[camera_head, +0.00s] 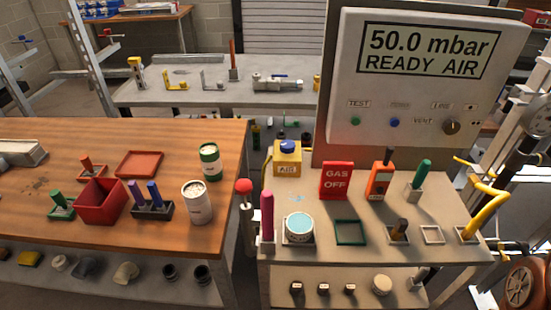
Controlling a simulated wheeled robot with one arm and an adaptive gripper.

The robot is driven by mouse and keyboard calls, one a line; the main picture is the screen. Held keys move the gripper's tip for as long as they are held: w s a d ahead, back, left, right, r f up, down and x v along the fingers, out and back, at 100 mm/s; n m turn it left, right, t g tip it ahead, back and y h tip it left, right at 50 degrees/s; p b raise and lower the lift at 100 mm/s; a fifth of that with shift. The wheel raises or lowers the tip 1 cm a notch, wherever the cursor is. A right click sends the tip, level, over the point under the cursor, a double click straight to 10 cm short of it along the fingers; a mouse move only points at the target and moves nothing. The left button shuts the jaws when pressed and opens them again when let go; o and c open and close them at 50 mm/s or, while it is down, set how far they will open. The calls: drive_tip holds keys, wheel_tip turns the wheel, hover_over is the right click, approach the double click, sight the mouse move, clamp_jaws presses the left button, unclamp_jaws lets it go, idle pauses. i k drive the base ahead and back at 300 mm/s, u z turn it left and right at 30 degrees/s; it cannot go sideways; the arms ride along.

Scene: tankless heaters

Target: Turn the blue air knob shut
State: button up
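The blue air knob (288,146) sits on top of a yellow box marked AIR (287,170). The box stands at the back left of the right-hand bench. The knob looks round from here, and its turn position cannot be made out. A grey panel (425,90) behind the bench reads "50.0 mbar READY AIR". My gripper cannot be made out in this view.
A red GAS OFF sign (336,180), an orange tool (380,175), a pink upright (267,215) and a round tin (299,228) stand near the box. A red-topped post (244,187) rises between the benches. The wooden bench (60,150) is at left.

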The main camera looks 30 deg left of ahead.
sight(287, 146)
drive_tip(key=k, duration=0.4)
drive_tip(key=u, duration=1.75)
drive_tip(key=i, duration=0.3)
drive_tip(key=z, duration=0.1)
